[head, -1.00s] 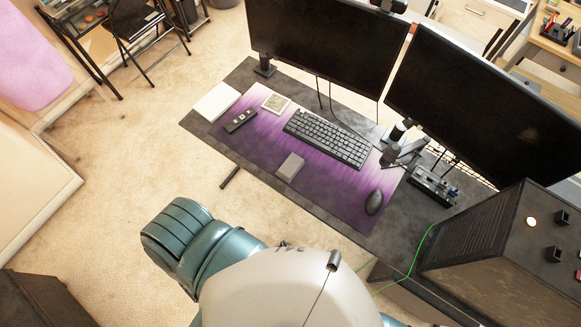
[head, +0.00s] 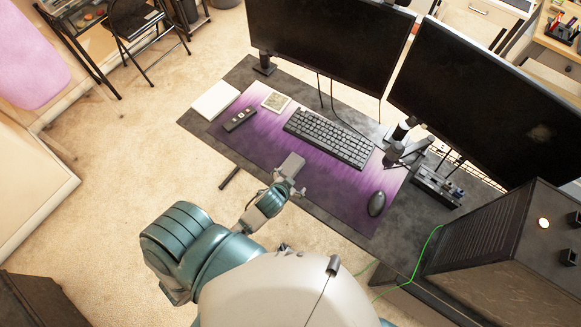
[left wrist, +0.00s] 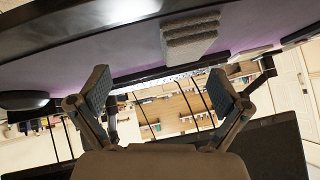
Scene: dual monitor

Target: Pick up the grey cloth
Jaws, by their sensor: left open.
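The grey cloth (head: 292,164) is a small folded block on the purple desk mat (head: 330,190), near the front edge of the desk. In the left wrist view, which looks upside down, the cloth (left wrist: 190,38) shows as stacked grey layers above and between the fingers, not between the pads. My left gripper (head: 288,187) is at the desk's front edge, just short of the cloth and partly overlapping it in the head view. Its two fingers (left wrist: 160,90) are spread and empty. My right gripper is not in view.
A keyboard (head: 330,138) lies behind the cloth, and a mouse (head: 377,203) to its right. A remote-like object (head: 240,119) and a white box (head: 215,100) are at the left. Two monitors (head: 320,50) stand at the back. A dark case (head: 500,240) is at the right.

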